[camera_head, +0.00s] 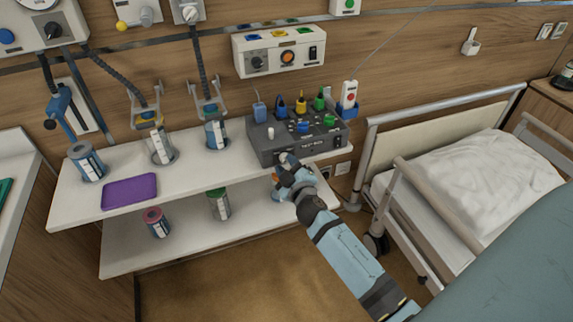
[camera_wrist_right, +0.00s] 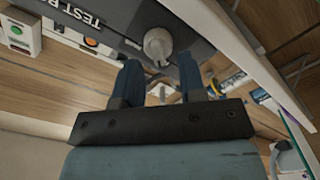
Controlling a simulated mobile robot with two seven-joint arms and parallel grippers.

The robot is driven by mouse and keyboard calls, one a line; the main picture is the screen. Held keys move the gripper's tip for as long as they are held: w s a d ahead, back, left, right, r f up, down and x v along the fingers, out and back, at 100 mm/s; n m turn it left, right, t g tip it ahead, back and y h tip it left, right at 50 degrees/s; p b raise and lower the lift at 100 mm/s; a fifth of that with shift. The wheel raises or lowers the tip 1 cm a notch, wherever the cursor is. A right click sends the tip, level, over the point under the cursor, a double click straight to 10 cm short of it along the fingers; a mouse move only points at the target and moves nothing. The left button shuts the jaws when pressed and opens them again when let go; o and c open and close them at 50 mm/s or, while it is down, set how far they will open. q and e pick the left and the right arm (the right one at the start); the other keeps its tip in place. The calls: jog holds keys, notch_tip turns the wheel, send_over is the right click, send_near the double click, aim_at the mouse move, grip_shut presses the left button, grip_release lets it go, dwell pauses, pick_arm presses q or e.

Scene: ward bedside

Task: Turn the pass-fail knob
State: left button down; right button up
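The dark grey test box (camera_head: 262,152) stands at the right end of the upper shelf, with coloured plugs and knobs on top. My right gripper (camera_head: 287,163) is at its front face, below the top edge. In the right wrist view, a pale round knob (camera_wrist_right: 158,45) sits on the dark panel near the "TEST BOX" lettering (camera_wrist_right: 75,12). The blue fingers of my right gripper (camera_wrist_right: 160,66) are open, one to each side of the knob's near end. Contact cannot be told. The gripper mostly hides this knob in the head view. My left gripper is not in view.
A white remote in a blue holder (camera_head: 348,98) stands at the box's right. The bed rail (camera_head: 440,112) is close to the right. Several canisters and a purple tray (camera_head: 130,191) are on the upper shelf (camera_head: 185,184). A white control panel (camera_head: 278,50) hangs above the box.

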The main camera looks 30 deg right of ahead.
jog(key=b+v, duration=0.1)
jog(key=v, duration=1.2)
jog(key=shift+b, duration=0.4)
jog(key=shift+a, duration=0.1)
